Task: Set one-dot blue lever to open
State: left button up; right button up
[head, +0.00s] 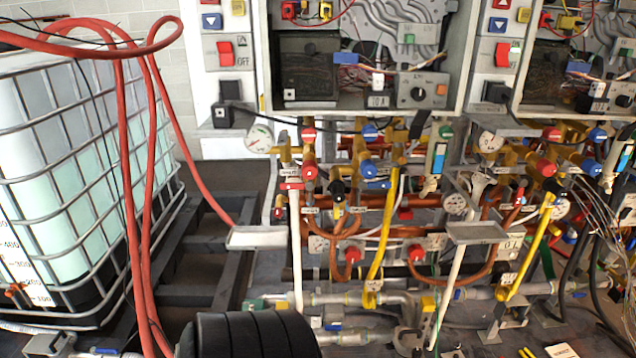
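Blue valve handles show on the pipework of two heater units. On the nearer unit, one blue handle (370,132) sits at the top of the brass pipes, and another blue handle (368,169) sits just below it. On the right unit there is an upper blue handle (597,135) and a lower blue handle (592,166). Dot markings are too small to make out, so I cannot tell which is the one-dot lever or whether it is open. Neither of my grippers is in view.
A caged white tank (60,190) stands at the left, with red hoses (126,160) hanging beside it. Open control boxes (365,55) are above the pipes. Red handles (309,135), gauges (260,138) and yellow pipes (380,240) crowd the valves. Small metal shelves (474,232) stick out in front.

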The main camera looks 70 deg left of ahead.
aim_at(379, 185)
jog(key=u, duration=1.9)
